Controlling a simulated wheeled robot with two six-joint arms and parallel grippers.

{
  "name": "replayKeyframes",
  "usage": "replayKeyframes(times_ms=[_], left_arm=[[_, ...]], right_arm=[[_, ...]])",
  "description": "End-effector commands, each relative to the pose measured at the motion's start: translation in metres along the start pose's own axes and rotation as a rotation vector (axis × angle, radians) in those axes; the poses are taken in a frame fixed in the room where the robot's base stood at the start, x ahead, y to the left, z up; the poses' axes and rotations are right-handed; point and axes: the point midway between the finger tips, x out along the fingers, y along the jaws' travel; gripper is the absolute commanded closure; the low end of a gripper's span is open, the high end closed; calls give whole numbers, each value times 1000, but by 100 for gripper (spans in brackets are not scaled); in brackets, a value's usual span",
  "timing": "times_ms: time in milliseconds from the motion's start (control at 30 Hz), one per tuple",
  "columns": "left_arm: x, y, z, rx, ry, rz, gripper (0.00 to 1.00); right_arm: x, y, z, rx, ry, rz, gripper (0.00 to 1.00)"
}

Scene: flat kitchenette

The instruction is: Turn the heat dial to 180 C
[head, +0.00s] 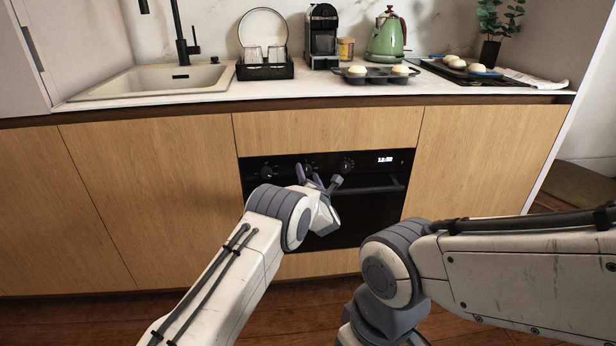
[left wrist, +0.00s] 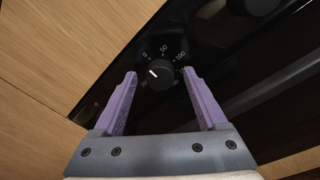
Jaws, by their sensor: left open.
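The heat dial (left wrist: 160,74) is a round black knob on the oven's black panel, with the numbers 0, 50 and 100 showing around it in the left wrist view. Its white mark lies on the left side of the knob, toward the 0. Other numbers are hidden or too dark to read. In the head view it is the middle knob (head: 309,167), partly behind my gripper. My left gripper (left wrist: 160,73) is open, its purple fingers on either side of the dial, with gaps visible. It also shows in the head view (head: 318,176). My right gripper is out of view.
Other knobs sit left (head: 266,172) and right (head: 346,165) of the dial, beside a lit clock (head: 385,159). The oven handle (head: 370,189) runs below. Wooden cabinet fronts (head: 150,190) surround the oven.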

Motion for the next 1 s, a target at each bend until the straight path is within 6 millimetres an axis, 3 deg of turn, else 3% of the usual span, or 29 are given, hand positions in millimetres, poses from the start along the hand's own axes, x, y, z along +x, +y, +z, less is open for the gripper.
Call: replayKeyframes(times_ms=[200, 233, 400, 433, 767, 1000], left_arm=[[0, 0, 0, 0, 0, 0, 25], [0, 0, 0, 0, 0, 0, 29], [0, 0, 0, 0, 0, -1, 94], [0, 0, 0, 0, 0, -1, 100], [0, -1, 0, 39, -2, 1, 100], [0, -2, -2, 176, -9, 7, 100]], right_arm=[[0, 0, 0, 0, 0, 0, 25], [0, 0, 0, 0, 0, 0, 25], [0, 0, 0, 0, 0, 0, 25], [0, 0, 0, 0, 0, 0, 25], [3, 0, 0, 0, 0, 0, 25], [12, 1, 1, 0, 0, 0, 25]])
